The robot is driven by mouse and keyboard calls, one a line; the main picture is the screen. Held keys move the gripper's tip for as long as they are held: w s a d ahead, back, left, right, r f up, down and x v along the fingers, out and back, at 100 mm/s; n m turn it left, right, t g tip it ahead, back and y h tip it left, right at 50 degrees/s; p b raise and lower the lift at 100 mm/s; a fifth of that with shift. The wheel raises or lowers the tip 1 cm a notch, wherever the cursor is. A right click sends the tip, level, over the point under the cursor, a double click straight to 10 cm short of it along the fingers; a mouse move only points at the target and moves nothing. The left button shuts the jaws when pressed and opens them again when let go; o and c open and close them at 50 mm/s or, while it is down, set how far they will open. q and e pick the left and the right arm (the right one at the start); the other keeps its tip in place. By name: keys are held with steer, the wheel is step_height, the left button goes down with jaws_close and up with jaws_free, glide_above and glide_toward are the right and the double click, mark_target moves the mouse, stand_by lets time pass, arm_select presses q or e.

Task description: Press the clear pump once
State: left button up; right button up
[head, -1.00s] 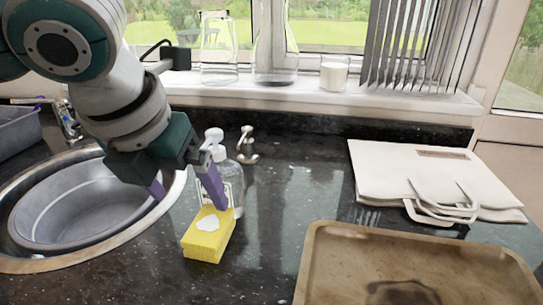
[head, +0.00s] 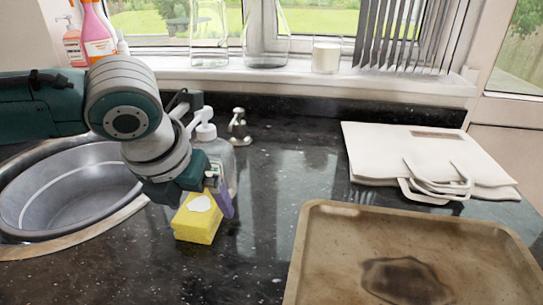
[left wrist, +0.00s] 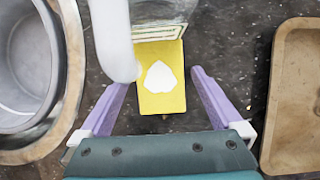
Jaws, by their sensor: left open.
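The clear pump bottle (head: 220,153) stands upright on the dark counter beside the sink, with a white pump head (head: 205,129). In the left wrist view the pump head (left wrist: 112,35) looms close to the camera at upper left. A yellow sponge (head: 197,226) with a white blob on top lies in front of the bottle; the sponge (left wrist: 162,92) also shows in the left wrist view, between my spread fingers. My left gripper (head: 220,203) is open and empty, low in front of the bottle, partly hiding it. One finger is hidden in the head view. My right gripper is out of view.
A round metal sink (head: 65,190) is at left. A brown tray (head: 330,222) lies front right, and a folded cream bag (head: 385,150) lies behind it. A small metal dispenser (head: 239,125) stands behind the bottle. The counter between bottle and bag is clear.

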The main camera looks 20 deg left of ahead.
arm_select(q)
steer(key=c, duration=1.3)
